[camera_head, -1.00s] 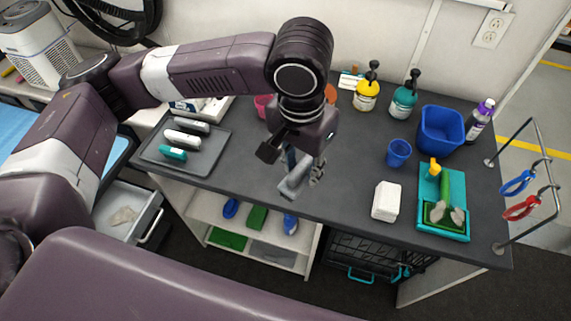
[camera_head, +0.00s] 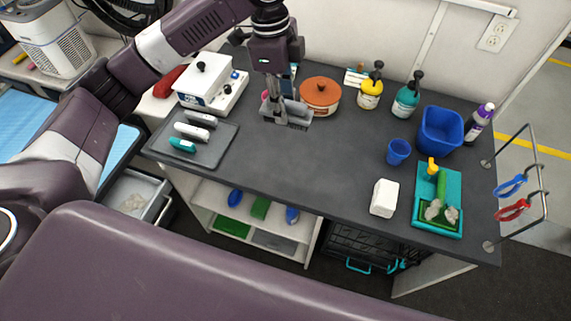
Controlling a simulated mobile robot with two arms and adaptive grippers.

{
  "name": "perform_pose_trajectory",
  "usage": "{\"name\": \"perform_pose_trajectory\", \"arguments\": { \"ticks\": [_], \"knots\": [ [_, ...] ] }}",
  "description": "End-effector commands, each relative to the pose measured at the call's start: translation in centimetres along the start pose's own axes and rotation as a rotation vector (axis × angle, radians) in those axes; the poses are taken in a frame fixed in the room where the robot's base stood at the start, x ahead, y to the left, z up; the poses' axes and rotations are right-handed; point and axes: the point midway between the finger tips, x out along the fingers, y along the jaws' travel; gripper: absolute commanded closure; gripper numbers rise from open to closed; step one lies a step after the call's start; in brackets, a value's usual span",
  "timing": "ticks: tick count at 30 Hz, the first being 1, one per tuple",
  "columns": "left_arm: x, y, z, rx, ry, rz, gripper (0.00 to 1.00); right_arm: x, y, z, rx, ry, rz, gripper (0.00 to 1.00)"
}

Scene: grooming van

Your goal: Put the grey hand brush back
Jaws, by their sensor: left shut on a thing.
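My left gripper (camera_head: 279,88) points down over the back of the dark grooming counter (camera_head: 290,155). It is shut on the grey hand brush (camera_head: 291,122), whose grey head shows below the fingers. The brush is at or just above the counter top; I cannot tell whether it touches. The fingers partly hide it. My right gripper is not in view.
An orange-lidded pot (camera_head: 320,94) stands close right of the brush. A white lidded warmer (camera_head: 207,80) and a grey tray (camera_head: 212,152) with clippers are left. Pump bottles, blue containers, a white block (camera_head: 384,198) and a teal tray (camera_head: 450,183) are right. The counter's middle is clear.

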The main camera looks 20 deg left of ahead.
Motion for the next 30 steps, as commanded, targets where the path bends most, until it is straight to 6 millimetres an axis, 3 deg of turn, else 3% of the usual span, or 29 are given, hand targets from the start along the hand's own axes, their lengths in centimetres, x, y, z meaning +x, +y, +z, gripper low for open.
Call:
{"name": "perform_pose_trajectory", "arguments": {
  "ticks": [5, 18, 30],
  "knots": [
    [2.8, 0.1, 0.5, 0.012, -0.001, 0.008, 0.90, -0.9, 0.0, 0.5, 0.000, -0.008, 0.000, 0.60],
    [13.6, 0.1, 1.8, 0.012, 0.000, 0.005, 0.90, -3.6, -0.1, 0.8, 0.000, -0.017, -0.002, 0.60],
    [18.4, 0.1, 2.3, 0.012, 0.001, 0.004, 0.90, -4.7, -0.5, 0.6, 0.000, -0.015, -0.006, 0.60]
  ]
}}
